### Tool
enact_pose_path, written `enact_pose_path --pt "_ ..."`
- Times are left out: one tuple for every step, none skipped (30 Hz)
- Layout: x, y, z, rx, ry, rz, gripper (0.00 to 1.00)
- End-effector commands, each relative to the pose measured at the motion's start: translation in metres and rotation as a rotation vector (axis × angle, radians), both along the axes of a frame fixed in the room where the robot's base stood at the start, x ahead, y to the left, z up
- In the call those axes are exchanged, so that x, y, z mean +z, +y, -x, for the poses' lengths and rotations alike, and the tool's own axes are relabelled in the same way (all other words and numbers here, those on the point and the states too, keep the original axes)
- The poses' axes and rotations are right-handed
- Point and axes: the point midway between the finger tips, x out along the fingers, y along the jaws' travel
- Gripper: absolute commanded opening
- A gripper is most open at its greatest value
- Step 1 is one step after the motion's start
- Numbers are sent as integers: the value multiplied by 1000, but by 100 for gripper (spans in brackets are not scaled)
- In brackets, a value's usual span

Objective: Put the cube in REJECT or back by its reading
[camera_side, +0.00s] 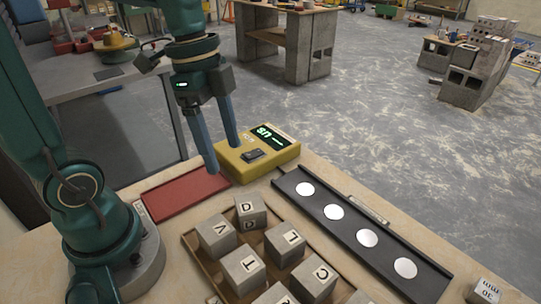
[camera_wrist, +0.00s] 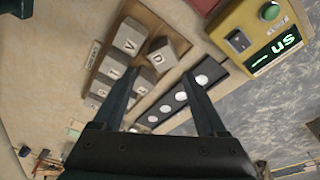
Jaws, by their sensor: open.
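My gripper (camera_side: 226,158) is open and empty, above the table between the yellow meter and the red tray; its fingers also show in the wrist view (camera_wrist: 158,74). Grey lettered cubes sit in a wooden tray (camera_side: 188,245). The cube marked D (camera_side: 250,211) is at the tray's back corner, apart from the fingers; it also shows in the wrist view (camera_wrist: 161,54). The yellow meter (camera_side: 280,158) shows a dash and "us" in green, with no cube on it. The flat red tray (camera_side: 185,192) is empty; its end label is unreadable.
A black rail (camera_side: 319,217) with several white discs runs along the table's right side. A grey bench (camera_side: 112,80) stands behind at left. The floor lies beyond the table edge.

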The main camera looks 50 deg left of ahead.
Motion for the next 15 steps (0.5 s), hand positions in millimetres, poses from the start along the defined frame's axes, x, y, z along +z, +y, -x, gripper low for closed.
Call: enact_pose_path --pt "3 -3 7 100 -33 -20 75" --pt "4 -4 11 170 -49 -27 75" --pt "5 -5 15 265 -76 -32 75" --pt "6 -5 19 335 -97 -32 75" --pt "6 -6 22 404 -118 -29 75" --pt "7 -7 26 494 -147 -20 75" --pt "7 -7 28 559 -168 -10 75" --pt "7 -7 31 619 -188 0 75" --pt "7 -8 34 697 -213 20 75" --pt "6 -8 36 747 -230 35 75" --pt "6 -8 38 795 -247 50 75" --pt "6 -8 40 852 -263 72 75" --pt "6 -8 41 886 -274 86 75" --pt "6 -8 42 918 -284 99 75" --pt "5 -8 43 952 -292 114 75"
